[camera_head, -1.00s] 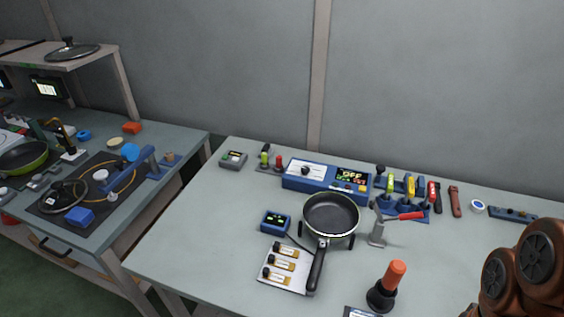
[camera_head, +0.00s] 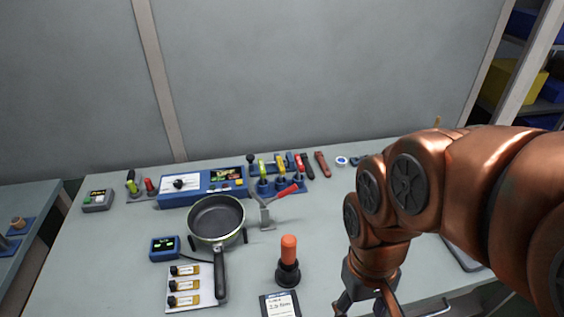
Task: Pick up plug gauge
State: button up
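I cannot tell for sure which item is the plug gauge. A small stand with a green-topped and a red-topped piece (camera_head: 141,187) is at the back left of the bench. Slim tools with yellow, green and blue handles (camera_head: 278,172) stand in a blue rack at the back middle. An orange-handled tool (camera_head: 288,258) stands upright in a black base at the front. My gripper (camera_head: 365,306) is at the bottom edge, right of the orange-handled tool and apart from it. Its fingers look spread, with nothing seen between them; the tips are cut off.
A white tray (camera_head: 206,299) with several yellow-labelled items and a labelled card (camera_head: 280,305) lie in front. A blue control box (camera_head: 205,185) stands behind. My arm covers the bench's right side.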

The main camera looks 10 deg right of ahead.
aim_at(148, 182)
jog(key=k, duration=1.25)
jog(key=u, duration=0.85)
jog(key=i, duration=1.05)
jog(key=u, duration=0.85)
jog(key=i, duration=0.8)
